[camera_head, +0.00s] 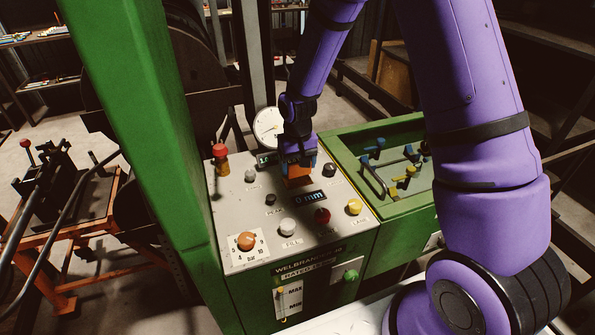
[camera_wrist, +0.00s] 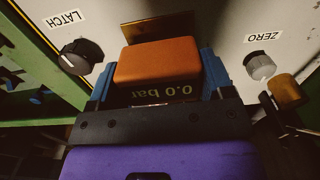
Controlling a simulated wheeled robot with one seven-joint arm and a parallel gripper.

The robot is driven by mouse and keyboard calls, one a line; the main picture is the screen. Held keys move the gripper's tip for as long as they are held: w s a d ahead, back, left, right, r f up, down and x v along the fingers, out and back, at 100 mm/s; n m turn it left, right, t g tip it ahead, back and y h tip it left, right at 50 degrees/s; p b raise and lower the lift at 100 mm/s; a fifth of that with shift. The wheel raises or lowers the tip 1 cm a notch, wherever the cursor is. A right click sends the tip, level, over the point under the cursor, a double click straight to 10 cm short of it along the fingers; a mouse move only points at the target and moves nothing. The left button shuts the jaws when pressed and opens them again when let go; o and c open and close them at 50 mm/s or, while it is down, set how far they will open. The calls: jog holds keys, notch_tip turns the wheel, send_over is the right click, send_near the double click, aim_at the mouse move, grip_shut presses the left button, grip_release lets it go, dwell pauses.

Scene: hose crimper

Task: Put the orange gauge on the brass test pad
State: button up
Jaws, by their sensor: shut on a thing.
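The orange gauge (camera_head: 298,180) is a small block between the blue fingers of my gripper (camera_head: 297,162), over the upper part of the grey control panel. In the wrist view the gauge (camera_wrist: 158,64) shows a dark face reading "0.0 bar", upside down in the picture. My gripper (camera_wrist: 157,78) is shut on it from both sides. The brass test pad (camera_wrist: 160,29) shows as a brown-gold strip just beyond the gauge, partly covered by it. I cannot tell whether the gauge touches the pad. In the head view the pad is hidden.
Close by are the black LATCH knob (camera_wrist: 76,57) and the grey ZERO knob (camera_wrist: 259,66). A green tray (camera_head: 398,205) with fittings stands to the right.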

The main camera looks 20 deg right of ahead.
aim_at(297, 172)
jog(key=shift+f, duration=1.35)
jog(key=o, duration=1.1)
jog(key=shift+f, duration=0.15)
notch_tip(297, 172, up, 13)
jog(key=shift+s+f, duration=0.1)
jog(key=shift+f, duration=0.1)
